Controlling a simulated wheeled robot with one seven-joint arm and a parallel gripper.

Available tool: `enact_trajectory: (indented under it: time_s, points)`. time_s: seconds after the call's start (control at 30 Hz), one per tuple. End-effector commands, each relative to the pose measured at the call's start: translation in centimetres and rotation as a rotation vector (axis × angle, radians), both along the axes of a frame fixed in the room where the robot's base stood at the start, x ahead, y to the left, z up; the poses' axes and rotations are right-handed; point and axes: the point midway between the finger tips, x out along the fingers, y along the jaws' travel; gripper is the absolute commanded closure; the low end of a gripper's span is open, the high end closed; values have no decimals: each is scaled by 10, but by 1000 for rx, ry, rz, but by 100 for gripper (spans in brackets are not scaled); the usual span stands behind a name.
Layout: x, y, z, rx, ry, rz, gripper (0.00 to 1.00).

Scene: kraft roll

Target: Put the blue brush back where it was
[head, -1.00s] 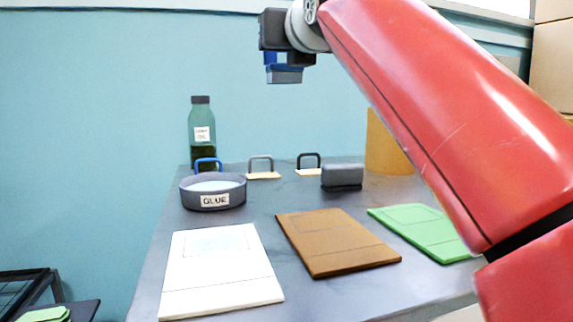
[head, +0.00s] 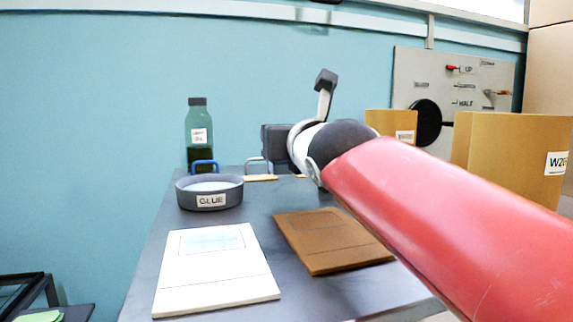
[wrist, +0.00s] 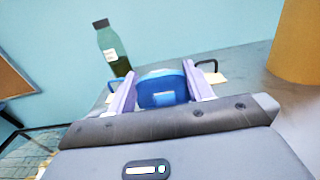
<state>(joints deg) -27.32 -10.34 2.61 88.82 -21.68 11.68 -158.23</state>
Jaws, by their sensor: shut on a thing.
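My gripper (head: 276,142) is low over the back of the grey table in the head view, with its fingers and load hidden there. In the wrist view its two pale fingers are shut on the blue brush (wrist: 163,98), held between them. A blue wire loop (head: 205,163) stands behind the round grey glue dish (head: 210,194). A grey wire loop (head: 254,161) with a tan base (head: 262,178) stands to its right, partly behind my gripper. In the wrist view, a dark loop (wrist: 207,64) stands to the right of the brush. I cannot tell whether the brush touches anything.
A green bottle (head: 198,140) stands at the back left. A white board (head: 215,275) and a brown board (head: 325,240) lie in front. Tan containers (head: 505,145) and a grey panel (head: 455,75) are at the right. My arm covers the table's right side.

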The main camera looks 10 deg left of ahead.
Motion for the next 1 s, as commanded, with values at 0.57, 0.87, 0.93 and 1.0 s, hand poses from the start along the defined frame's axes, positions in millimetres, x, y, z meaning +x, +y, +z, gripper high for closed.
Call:
enact_trajectory:
  time_s: [0.57,0.87,0.93,1.0]
  points:
    - [0,0,-40,0,0,0,72]
    - [0,0,-42,0,0,0,27]
    - [0,0,-42,0,0,0,27]
    - [0,0,-42,0,0,0,27]
